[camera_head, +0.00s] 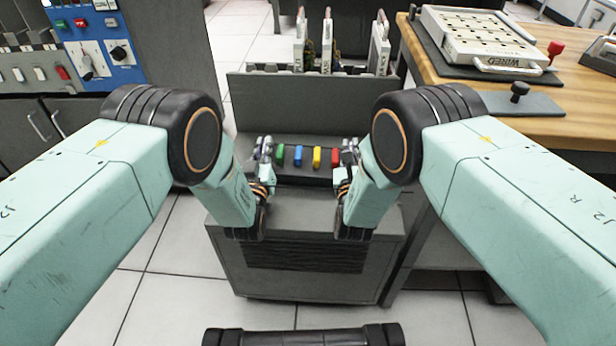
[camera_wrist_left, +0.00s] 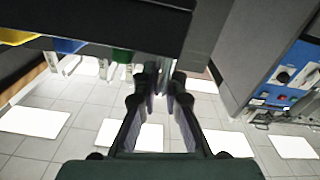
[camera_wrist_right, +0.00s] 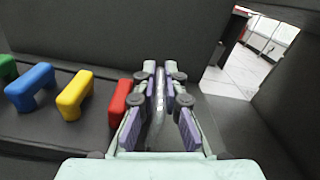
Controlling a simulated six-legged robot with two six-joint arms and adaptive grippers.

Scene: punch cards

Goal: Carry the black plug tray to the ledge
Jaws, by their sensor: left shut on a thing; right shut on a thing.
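The black plug tray (camera_head: 304,179) is between my two grippers, level in the head view, over the grey cabinet. It holds a green plug (camera_head: 280,155), a blue plug (camera_head: 298,156), a yellow plug (camera_head: 317,157) and a red plug (camera_head: 335,157) in a row. My left gripper (camera_head: 265,149) is shut at the tray's left end. My right gripper (camera_head: 349,152) is shut at its right end, right beside the red plug (camera_wrist_right: 119,102). What each holds is partly hidden by the fingers. I cannot tell whether the tray touches the cabinet.
The grey cabinet (camera_head: 300,268) stands ahead, with a dark upright panel (camera_head: 290,105) behind the tray and upright cards (camera_head: 327,45) beyond. A wooden desk (camera_head: 580,128) with a white keyed unit (camera_head: 480,40) is at right. A blue switch panel (camera_head: 98,45) is at left.

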